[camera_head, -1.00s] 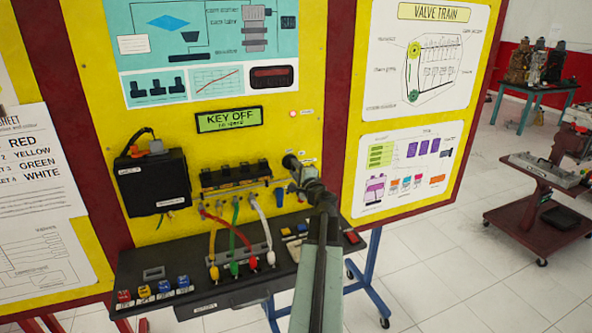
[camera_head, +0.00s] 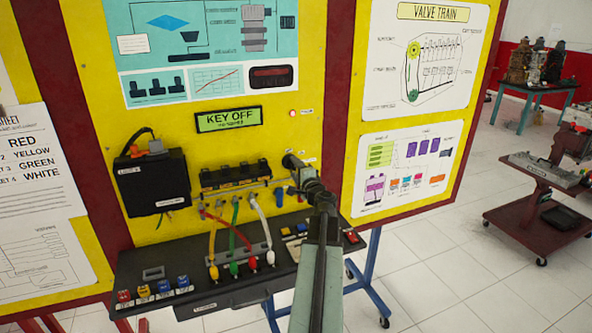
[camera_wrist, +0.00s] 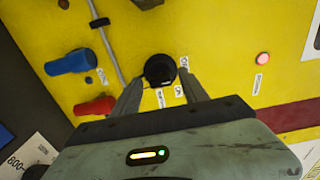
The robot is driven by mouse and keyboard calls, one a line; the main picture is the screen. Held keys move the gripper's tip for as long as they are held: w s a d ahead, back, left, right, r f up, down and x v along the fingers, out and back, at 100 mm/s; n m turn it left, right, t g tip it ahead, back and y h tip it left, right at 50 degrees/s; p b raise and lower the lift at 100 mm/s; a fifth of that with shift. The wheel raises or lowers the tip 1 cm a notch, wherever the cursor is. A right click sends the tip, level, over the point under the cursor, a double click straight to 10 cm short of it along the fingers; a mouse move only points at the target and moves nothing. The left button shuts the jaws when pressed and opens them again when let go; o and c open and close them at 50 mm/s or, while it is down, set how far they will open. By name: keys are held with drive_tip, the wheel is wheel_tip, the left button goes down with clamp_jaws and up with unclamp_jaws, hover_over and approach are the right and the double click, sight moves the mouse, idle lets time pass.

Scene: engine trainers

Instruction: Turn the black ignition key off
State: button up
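The black ignition key (camera_wrist: 160,70) sits in its round switch on the yellow panel, dark and poorly resolved in the wrist view. My gripper (camera_wrist: 162,80) has its two fingers apart, one on each side of the key, with the tips close to the panel. I see no clear grip on the key; contact is hard to make out. In the head view my gripper (camera_head: 291,161) is at the panel, right of the black coil row, and my wrist and arm hide the key there. The green display (camera_head: 229,119) reads KEY OFF.
A lit red lamp (camera_wrist: 263,59) is to the right of the key. A blue knob (camera_wrist: 70,62) and a red knob (camera_wrist: 95,107) are to its left. Coloured cables (camera_head: 235,235) hang above the black shelf (camera_head: 205,299).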

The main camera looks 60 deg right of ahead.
drive_tip(key=v, duration=0.7)
drive_tip(key=shift+s+a, duration=0.25)
drive_tip(key=shift+s, duration=0.05)
